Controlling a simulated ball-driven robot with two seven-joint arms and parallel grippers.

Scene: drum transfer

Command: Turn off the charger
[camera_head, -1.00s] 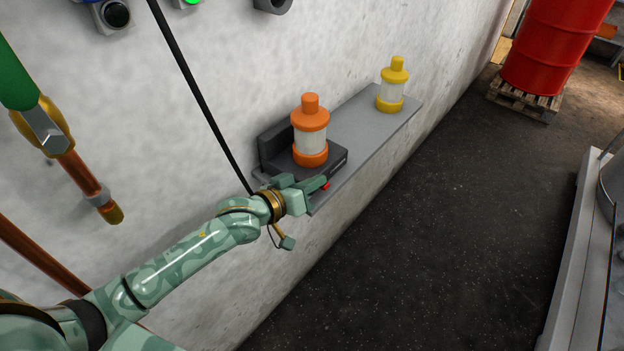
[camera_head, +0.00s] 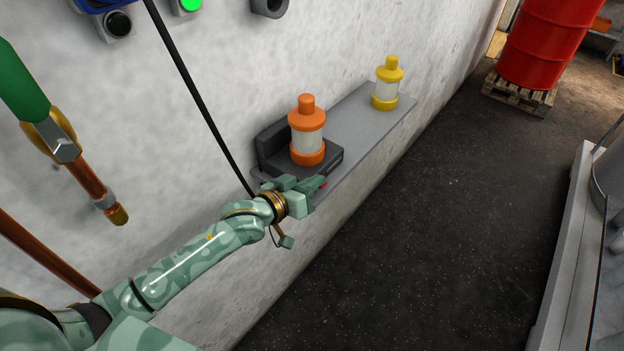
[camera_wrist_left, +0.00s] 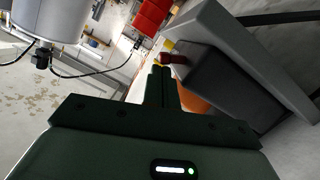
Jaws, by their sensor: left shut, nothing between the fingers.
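The charger (camera_head: 328,161) is a dark grey block with a raised back on the wall shelf, and an orange-capped lantern-like unit (camera_head: 307,140) stands upright on it. A small red part (camera_head: 324,185) shows at the charger's near side, partly hidden by my left gripper. It appears as a dark red knob in the left wrist view (camera_wrist_left: 173,58). My left gripper (camera_head: 316,184) is shut and empty, with its fingertips right at the red part. In the wrist view the closed fingers (camera_wrist_left: 161,78) end just below the knob; I cannot tell whether they touch. My right gripper is not in view.
The grey shelf (camera_head: 366,125) carries a yellow-capped unit (camera_head: 387,85) farther along. A black cable (camera_head: 195,90) runs down the wall behind my left wrist. A red drum (camera_head: 545,40) stands on a pallet.

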